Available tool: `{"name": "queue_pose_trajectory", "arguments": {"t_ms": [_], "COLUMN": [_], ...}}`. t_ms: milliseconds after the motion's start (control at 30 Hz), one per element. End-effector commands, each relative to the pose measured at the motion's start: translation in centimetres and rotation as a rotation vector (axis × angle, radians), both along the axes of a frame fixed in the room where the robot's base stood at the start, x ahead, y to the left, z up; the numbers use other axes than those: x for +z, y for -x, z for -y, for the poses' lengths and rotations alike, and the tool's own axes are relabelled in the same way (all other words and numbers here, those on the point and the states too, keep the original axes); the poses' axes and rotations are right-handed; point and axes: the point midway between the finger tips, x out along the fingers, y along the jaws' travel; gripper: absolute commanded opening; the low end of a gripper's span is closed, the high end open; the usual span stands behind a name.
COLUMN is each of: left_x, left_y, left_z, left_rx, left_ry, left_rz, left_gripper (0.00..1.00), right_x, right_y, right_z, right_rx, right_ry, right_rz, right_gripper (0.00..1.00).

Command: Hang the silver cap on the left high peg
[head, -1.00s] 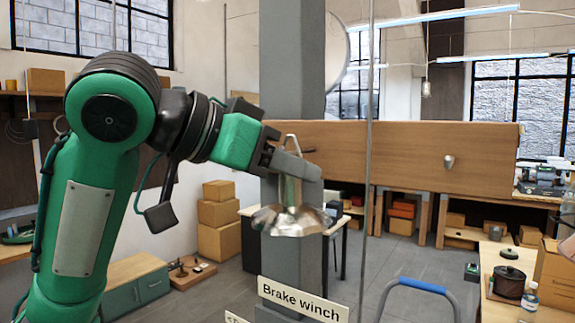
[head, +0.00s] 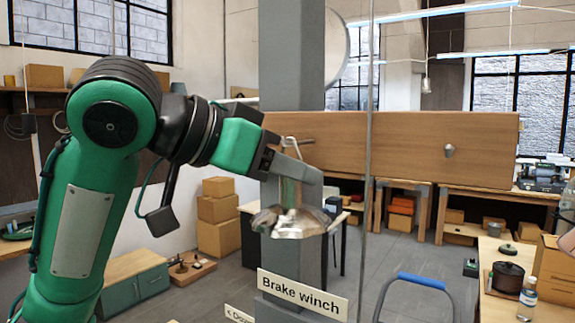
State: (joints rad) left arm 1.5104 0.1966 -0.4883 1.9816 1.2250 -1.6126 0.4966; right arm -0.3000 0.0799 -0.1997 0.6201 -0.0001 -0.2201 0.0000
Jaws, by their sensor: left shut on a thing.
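The silver cap (head: 290,222) is a shiny flared metal piece with a loop (head: 292,145) at its top. My left gripper (head: 292,178) is shut on the cap's upper part and holds it upright in the air in front of the grey column. The left high peg (head: 300,141) sticks out near the left end of the wooden board (head: 410,150). The loop shows right beside the peg; I cannot tell whether the peg passes through it. Another peg (head: 449,151) is farther right on the board. My right gripper is not in view.
A thin grey vertical pole (head: 366,230) stands in front of the board, right of the cap. A "Brake winch" sign (head: 302,294) is below the cap. A workbench with a pot (head: 508,279) and a bottle (head: 527,298) is at the lower right.

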Motion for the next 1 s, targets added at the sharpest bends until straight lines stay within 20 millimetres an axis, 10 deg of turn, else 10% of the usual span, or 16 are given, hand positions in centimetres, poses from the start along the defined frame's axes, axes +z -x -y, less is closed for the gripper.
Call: {"name": "queue_pose_trajectory", "arguments": {"t_ms": [367, 400, 500, 1000], "left_x": [0.1, 0.1, 0.1, 0.7], "left_y": [0.0, 0.0, 0.0, 1.1], "left_z": [0.0, 0.0, 0.0, -2.0], "left_rx": [0.0, 0.0, 0.0, 0.002], "left_ry": [0.001, 0.001, 0.001, 0.002], "left_rz": [0.001, 0.001, 0.001, 0.003], "left_gripper": [0.07, 0.4, 0.57, 0.57], "right_x": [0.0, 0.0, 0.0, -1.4], "right_y": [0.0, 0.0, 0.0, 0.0], "right_z": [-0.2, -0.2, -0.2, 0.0], "right_rx": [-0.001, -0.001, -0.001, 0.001], "right_ry": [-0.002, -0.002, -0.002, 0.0], "right_rz": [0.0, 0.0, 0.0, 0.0], "right_gripper": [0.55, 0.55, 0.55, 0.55]}}
